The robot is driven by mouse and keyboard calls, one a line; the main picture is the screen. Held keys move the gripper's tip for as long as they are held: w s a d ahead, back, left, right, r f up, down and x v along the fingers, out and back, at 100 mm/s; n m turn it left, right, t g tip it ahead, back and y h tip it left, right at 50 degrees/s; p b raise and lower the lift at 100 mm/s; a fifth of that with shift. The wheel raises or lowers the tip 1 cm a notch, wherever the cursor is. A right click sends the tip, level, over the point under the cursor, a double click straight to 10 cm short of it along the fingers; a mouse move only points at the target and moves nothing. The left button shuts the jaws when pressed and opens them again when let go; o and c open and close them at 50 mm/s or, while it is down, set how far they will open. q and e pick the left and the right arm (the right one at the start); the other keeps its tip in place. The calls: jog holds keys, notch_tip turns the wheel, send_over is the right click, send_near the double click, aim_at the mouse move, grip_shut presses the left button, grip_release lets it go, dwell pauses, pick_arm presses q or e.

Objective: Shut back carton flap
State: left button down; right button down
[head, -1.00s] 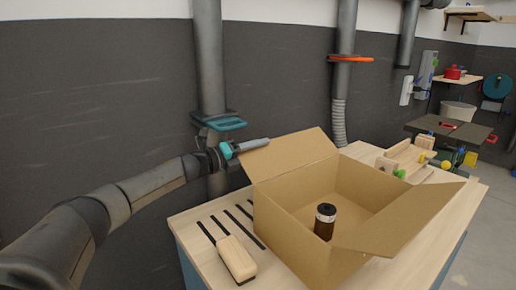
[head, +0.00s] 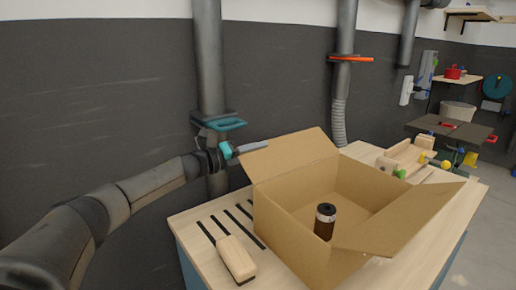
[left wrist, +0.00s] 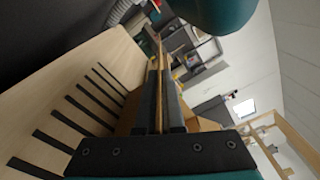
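An open cardboard carton (head: 290,230) stands on the worktable. Its back flap (head: 295,154) stands up and leans outward. A second flap (head: 405,222) at the right spreads outward over the table. My left gripper (head: 262,146) is at the upper left edge of the back flap. In the left wrist view, the fingers of my left gripper (left wrist: 158,98) are close together with a thin tan strip of cardboard between them, so it looks shut on the flap. My right gripper is not in view.
A dark brown jar (head: 324,221) stands inside the carton. A wooden block (head: 236,259) lies on the slotted worktable (head: 205,262), left of the carton. Wooden parts (head: 408,158) lie behind it. A grey pipe (head: 209,70) rises behind my gripper.

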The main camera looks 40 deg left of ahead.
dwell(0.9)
pick_arm(q)
jog(key=shift+s+d+r+m, duration=0.15)
jog(key=shift+d+r+m, duration=0.4)
jog(key=shift+m, duration=0.3)
jog(key=shift+s+d+r+m, duration=0.15)
jog(key=shift+d+r+m, duration=0.25)
jog(key=shift+r+m, duration=0.35)
jog(key=shift+s+d+r+m, duration=0.2)
jog(key=shift+d+r+m, duration=0.3)
jog(key=shift+m, duration=0.45)
jog(key=shift+s+d+r+m, duration=0.2)
jog(key=shift+d+r+m, duration=0.1)
jog(key=shift+d+m, duration=0.55)
jog(key=shift+a, duration=0.1)
jog(key=c, duration=1)
grip_release()
jog(key=shift+c, duration=0.2)
jog(key=shift+s, duration=0.1)
